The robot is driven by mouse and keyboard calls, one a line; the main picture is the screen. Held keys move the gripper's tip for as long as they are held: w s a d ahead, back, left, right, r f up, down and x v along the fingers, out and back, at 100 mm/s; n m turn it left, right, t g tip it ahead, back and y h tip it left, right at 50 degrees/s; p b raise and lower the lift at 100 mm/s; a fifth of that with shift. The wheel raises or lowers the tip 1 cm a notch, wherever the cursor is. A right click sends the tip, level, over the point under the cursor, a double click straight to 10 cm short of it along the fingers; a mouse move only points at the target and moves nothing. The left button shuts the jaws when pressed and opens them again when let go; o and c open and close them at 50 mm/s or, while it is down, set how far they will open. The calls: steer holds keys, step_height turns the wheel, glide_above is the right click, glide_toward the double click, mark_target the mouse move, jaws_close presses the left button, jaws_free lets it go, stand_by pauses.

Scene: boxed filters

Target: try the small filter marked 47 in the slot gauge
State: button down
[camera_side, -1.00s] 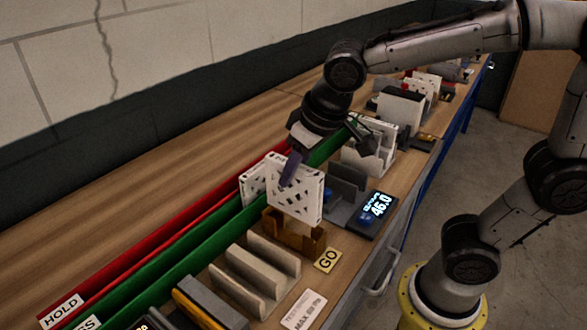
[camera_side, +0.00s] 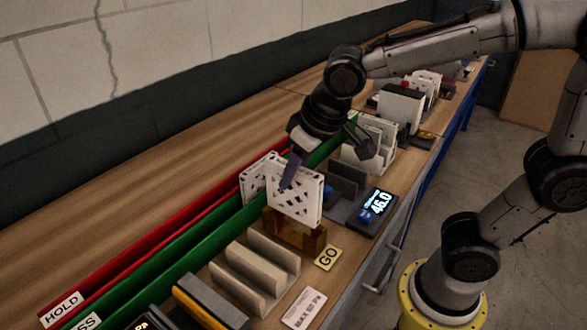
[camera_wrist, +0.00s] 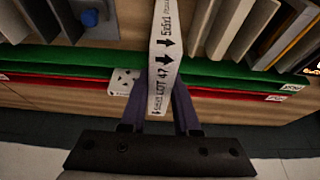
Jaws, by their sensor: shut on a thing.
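My gripper (camera_side: 291,168) has its purple fingers shut on a thin white filter (camera_side: 303,200) with a lattice face. In the wrist view the fingers (camera_wrist: 160,103) pinch the filter's narrow edge (camera_wrist: 165,45), which reads "LOT 47" with arrows. The filter stands upright over the amber slot gauge (camera_side: 316,243) beside the yellow GO plate (camera_side: 328,258). Its lower part overlaps the gauge in the side view; I cannot tell how deep it sits in the slot. The gauge is not clear in the wrist view.
Another white filter (camera_side: 251,181) stands behind, at the red and green rails (camera_side: 207,232). A beige slotted block (camera_side: 250,272) is in front-left. A display reading 46.0 (camera_side: 380,203) and grey holder (camera_side: 347,188) are to the right. More filters (camera_side: 372,140) stand farther back.

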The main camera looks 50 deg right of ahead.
steer(key=shift+f, duration=1.25)
stand_by(1.4)
steer(key=shift+r, duration=0.1)
steer(key=shift+r, duration=1.85)
steer(key=shift+r, duration=2.05)
